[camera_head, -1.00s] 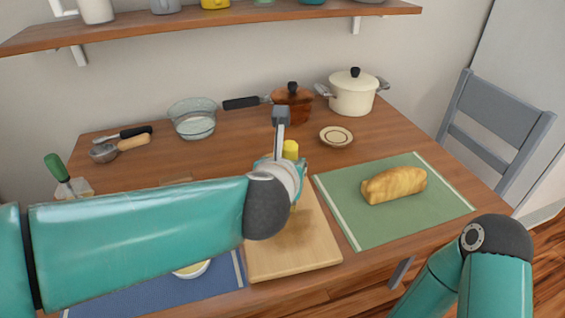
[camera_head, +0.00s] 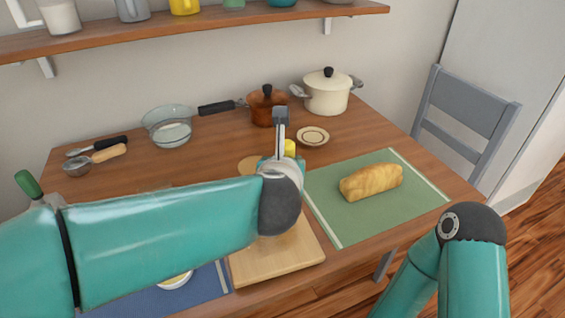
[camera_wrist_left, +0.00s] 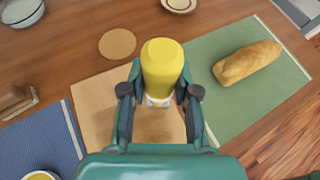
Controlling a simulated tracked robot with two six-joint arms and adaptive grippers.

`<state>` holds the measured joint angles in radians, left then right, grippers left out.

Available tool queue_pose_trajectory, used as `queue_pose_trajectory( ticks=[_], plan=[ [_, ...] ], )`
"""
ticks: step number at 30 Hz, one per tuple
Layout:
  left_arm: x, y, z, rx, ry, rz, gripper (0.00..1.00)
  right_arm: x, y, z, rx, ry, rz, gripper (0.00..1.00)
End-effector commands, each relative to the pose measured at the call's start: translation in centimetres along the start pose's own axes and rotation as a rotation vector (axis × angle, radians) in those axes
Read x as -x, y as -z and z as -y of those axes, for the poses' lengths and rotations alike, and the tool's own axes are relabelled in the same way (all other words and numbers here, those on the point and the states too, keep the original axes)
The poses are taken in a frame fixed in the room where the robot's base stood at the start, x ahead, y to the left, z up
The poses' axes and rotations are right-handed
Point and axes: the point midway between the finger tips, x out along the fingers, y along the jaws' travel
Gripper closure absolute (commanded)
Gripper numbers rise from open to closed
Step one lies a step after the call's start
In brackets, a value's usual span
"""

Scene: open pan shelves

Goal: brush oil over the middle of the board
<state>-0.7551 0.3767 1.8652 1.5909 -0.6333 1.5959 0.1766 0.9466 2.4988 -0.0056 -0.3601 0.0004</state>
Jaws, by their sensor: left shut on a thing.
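My left gripper (camera_wrist_left: 160,95) is shut on the yellow handle of a brush (camera_wrist_left: 162,62). It holds the brush over the pale wooden board (camera_wrist_left: 95,105); the brush's lower end is hidden, so I cannot tell whether it touches the wood. A darker patch shows on the middle of the board below the gripper. In the head view my left arm covers part of the board (camera_head: 275,265), and only the top of the yellow handle (camera_head: 290,147) shows. A small bowl with yellow contents (camera_head: 175,280) stands on the blue mat (camera_head: 212,283). My right gripper is out of view.
A loaf (camera_head: 371,181) lies on the green mat (camera_head: 345,228) right of the board. Behind are a small plate (camera_head: 313,135), a brown pan (camera_head: 267,108), a cream pot (camera_head: 327,95) and a glass bowl (camera_head: 168,126). A round wooden disc (camera_wrist_left: 117,43) lies beyond the board.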

Motion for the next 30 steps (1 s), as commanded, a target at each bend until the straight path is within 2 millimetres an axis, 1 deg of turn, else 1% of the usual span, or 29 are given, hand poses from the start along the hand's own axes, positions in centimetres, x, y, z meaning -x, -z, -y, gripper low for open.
queue_pose_trajectory(
  ticks=[7, 15, 18, 30],
  plan=[
    [0.0, 0.1, -0.4, 0.001, -0.001, -0.001, 1.0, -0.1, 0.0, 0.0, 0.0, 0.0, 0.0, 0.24],
    [0.0, 0.0, -2.5, 0.002, -0.003, 0.0, 1.0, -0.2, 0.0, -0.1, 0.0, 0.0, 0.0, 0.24],
    [0.0, 0.0, -3.0, 0.0, -0.001, 0.0, 1.0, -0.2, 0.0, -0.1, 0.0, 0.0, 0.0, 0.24],
    [0.0, 0.0, -3.3, -0.001, -0.001, -0.001, 1.0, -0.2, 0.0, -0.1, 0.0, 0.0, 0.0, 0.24]
  ],
)
